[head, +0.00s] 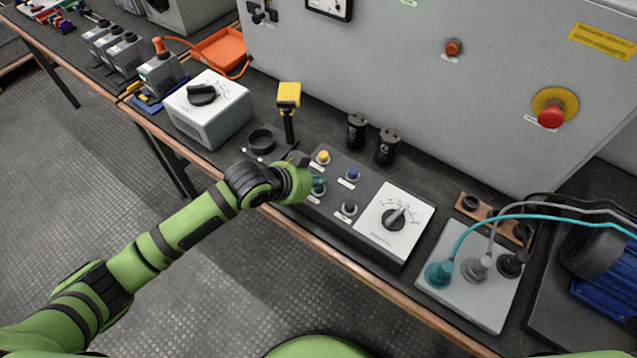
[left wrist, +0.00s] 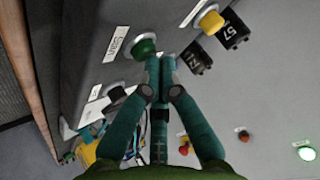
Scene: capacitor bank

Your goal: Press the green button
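The green button (left wrist: 143,47) sits on a dark control panel beside a white label in the left wrist view. In the head view the button is mostly hidden by my left gripper. My left gripper (head: 318,184) is over the panel's near-left part, with its teal fingertips at the button. In the left wrist view the fingers (left wrist: 160,68) are closed together and empty, and the tips lie just beside the green button. I cannot tell whether they touch it. My right gripper is not in view.
A yellow button (head: 323,157), a blue button (head: 352,174) and a black button (head: 349,208) are close by. Two black capacitors (head: 388,147) stand behind the panel. A white dial (head: 402,221) is to the right. A yellow-headed tool (head: 288,97) stands upright behind the gripper.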

